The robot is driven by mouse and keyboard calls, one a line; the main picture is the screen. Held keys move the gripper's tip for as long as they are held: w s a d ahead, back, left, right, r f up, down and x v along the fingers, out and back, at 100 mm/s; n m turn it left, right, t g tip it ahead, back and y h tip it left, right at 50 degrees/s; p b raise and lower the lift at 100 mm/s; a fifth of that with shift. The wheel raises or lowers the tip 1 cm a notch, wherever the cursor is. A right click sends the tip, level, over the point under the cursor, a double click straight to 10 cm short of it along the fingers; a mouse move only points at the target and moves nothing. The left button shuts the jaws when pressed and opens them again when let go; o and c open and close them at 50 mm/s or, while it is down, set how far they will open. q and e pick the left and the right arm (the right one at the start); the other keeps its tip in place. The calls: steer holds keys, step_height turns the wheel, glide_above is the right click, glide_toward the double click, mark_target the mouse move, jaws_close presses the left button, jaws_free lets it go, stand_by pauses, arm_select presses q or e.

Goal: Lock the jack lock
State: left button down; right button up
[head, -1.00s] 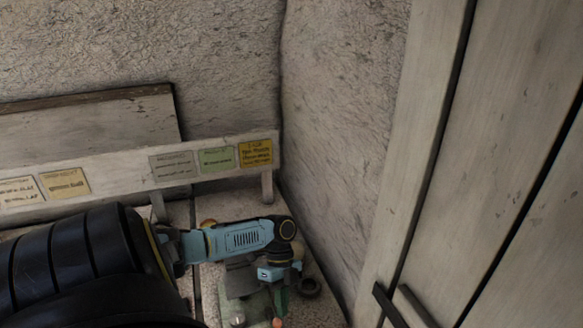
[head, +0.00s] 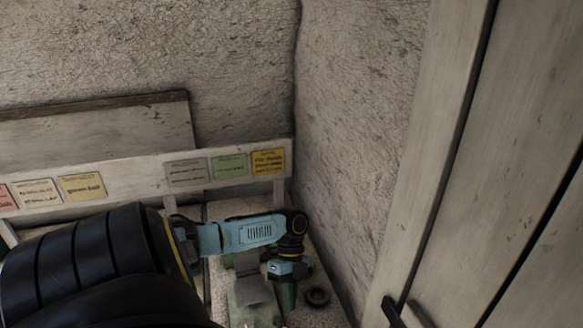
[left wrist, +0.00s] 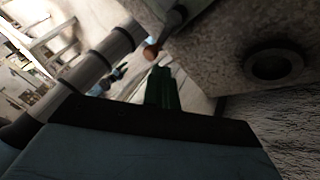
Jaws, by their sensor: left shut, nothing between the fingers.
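My left gripper (head: 287,298) points down over the stone counter in the corner, with its green fingers together and nothing between them. The fingers also show in the left wrist view (left wrist: 163,88). A grey metal piece on a pale green plate (head: 243,308) lies just left of the gripper and may be the jack lock; I cannot tell its state. In the left wrist view, a dark rod (left wrist: 173,19) ends in a reddish knob (left wrist: 150,53) just beyond the fingertips, seemingly apart from them. My right gripper is not in view.
A dark ring (head: 317,297) sits on the counter right of the gripper; it also shows in the left wrist view (left wrist: 273,65). A white rail (head: 140,178) with coloured labels runs behind. The rough wall (head: 345,150) and a pale wooden door (head: 500,160) close off the right.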

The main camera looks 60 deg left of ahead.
arm_select(q)
steer(key=p+v, duration=0.1)
steer(key=v, duration=0.5)
steer(key=shift+p, duration=0.3)
